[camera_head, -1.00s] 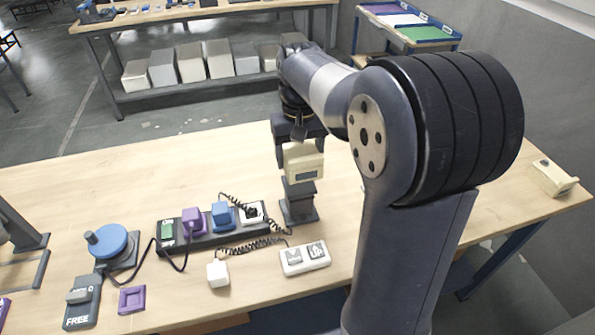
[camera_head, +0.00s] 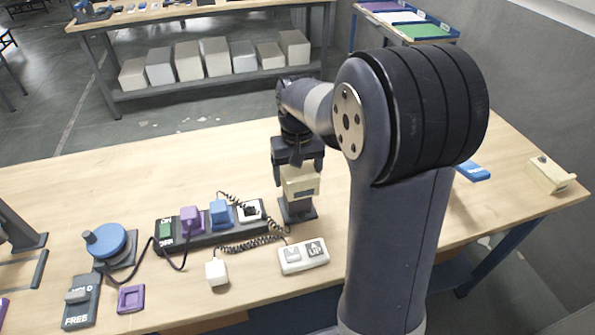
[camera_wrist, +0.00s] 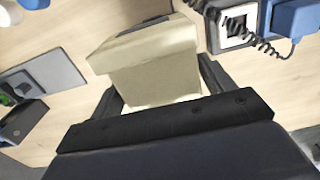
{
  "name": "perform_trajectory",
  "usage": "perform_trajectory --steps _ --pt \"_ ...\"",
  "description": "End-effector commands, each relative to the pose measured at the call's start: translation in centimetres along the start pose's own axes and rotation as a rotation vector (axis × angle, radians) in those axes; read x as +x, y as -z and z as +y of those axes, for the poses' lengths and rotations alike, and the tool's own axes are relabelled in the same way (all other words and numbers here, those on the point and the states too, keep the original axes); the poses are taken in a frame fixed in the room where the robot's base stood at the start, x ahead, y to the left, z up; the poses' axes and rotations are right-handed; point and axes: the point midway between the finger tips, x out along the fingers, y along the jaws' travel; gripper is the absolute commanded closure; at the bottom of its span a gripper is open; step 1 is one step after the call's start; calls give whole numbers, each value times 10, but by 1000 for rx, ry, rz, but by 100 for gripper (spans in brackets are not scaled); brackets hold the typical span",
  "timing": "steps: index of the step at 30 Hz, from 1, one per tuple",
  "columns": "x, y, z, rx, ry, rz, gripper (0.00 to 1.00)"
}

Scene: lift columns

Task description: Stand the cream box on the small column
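The cream box (camera_head: 300,182), with a dark patch on its near face, is upright between the fingers of my gripper (camera_head: 298,166). In the wrist view the box (camera_wrist: 155,70) fills the space between the two dark fingers (camera_wrist: 160,90), which lie close along its sides. A dark grey column (camera_head: 297,208) on a square foot stands directly below the box in the head view. The box covers the column's top, so I cannot tell whether they touch. The wrist view does not clearly show this column.
Left of the column is a dark strip with purple, blue (camera_head: 221,213) and white (camera_head: 250,210) plugs and coiled cords. A white UP/DOWN button box (camera_head: 303,256) sits in front. A cream block with a knob (camera_head: 550,175) lies at the right edge. My arm hides table right of the column.

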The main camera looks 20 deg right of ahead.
Motion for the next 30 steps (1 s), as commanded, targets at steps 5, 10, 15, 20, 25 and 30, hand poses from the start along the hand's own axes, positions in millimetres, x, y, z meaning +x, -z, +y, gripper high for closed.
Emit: perform_trajectory --steps 5,10,15,20,25,30 --pt "0 0 0 0 0 1 9" --pt "0 0 0 0 0 1 9" --pt "-9 1 0 0 0 4 9" --pt "-37 1 0 0 0 8 9" --pt "-75 1 0 0 0 6 9" --pt "-105 1 0 0 0 3 9"
